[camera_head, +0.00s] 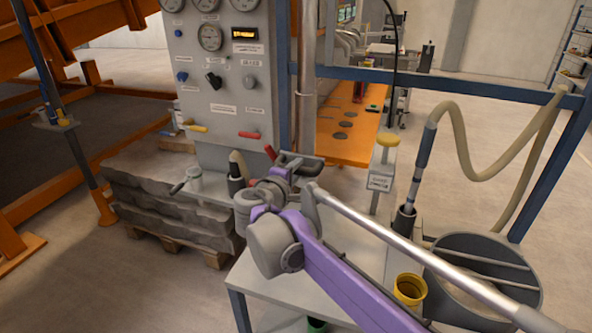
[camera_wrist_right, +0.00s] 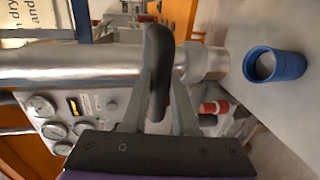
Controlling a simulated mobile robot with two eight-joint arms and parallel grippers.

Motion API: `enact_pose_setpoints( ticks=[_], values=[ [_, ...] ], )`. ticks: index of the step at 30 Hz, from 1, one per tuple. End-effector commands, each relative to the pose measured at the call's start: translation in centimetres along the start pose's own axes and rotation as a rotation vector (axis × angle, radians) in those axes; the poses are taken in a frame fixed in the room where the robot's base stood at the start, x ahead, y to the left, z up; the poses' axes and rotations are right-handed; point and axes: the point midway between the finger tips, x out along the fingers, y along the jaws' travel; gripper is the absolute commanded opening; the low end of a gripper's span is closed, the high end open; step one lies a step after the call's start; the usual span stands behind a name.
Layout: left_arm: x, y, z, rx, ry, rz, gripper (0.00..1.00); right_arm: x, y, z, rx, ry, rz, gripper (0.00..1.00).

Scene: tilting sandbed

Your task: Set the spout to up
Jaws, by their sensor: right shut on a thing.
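My right gripper (camera_head: 292,165) is at the front of the grey control panel, just below the upright silver pipe (camera_head: 306,65). It is shut on a dark curved bar (camera_wrist_right: 158,60), which passes between the two fingers in the right wrist view. The silver pipe (camera_wrist_right: 75,65) lies behind the bar there and ends in a stepped nozzle (camera_wrist_right: 207,63). I cannot tell whether the bar belongs to the spout, nor which way the spout points. In the head view my wrist and arm hide part of this spot. My left gripper is not in view.
The control panel (camera_head: 222,120) carries gauges, knobs and red and yellow handles. A beige hose (camera_head: 462,150) hangs at right. A yellow cup (camera_head: 409,289) and a round grey container (camera_head: 515,285) are on the right. A blue cup (camera_wrist_right: 277,66) shows in the wrist view.

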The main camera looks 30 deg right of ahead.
Motion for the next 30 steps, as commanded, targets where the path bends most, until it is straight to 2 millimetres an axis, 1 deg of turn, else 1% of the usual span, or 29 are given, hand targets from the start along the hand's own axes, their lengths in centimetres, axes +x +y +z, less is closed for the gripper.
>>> enact_pose_setpoints(
  ticks=[23,26,29,30],
  values=[
    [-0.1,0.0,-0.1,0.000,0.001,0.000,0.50,0.0,0.3,0.0,-0.001,0.000,0.002,0.00],
    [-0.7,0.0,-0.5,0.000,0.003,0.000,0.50,-0.2,1.1,0.0,-0.001,0.000,0.003,0.00],
    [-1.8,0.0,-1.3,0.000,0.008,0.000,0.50,-0.5,2.8,0.0,0.000,0.000,0.004,0.00],
    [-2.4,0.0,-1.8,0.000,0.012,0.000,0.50,-0.7,3.7,0.0,0.001,0.000,0.005,0.00]
  ],
)
